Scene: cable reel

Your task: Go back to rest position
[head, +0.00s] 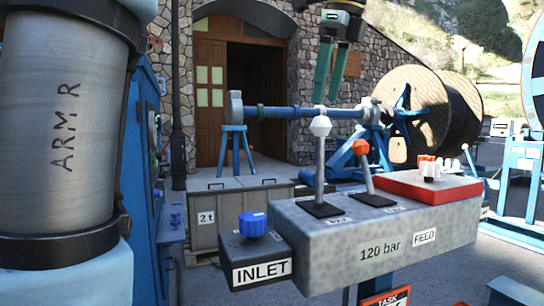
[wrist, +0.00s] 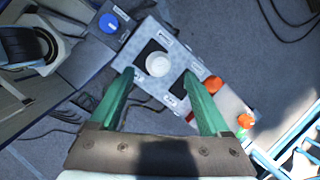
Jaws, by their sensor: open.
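My gripper (head: 326,98) hangs from the top of the head view with its two green fingers pointing down. It is open and empty. The white knob (head: 320,126) of a lever stands just below the fingertips, apart from them in the head view. In the wrist view the gripper (wrist: 158,74) has its fingers spread, and the white knob (wrist: 158,64) shows between them from above. The lever with the orange knob (head: 361,147) stands to the right on the same grey valve block (head: 385,235), which is marked "120 bar". It also shows in the wrist view (wrist: 213,84), beside the right finger.
A blue knob (head: 252,224) sits on the INLET box at the block's left. A red box (head: 428,186) with an orange-and-white switch adjoins the right. Behind are a blue shaft (head: 290,112), a large cable reel (head: 452,108) and grey crates (head: 230,212). Air above the block looks free.

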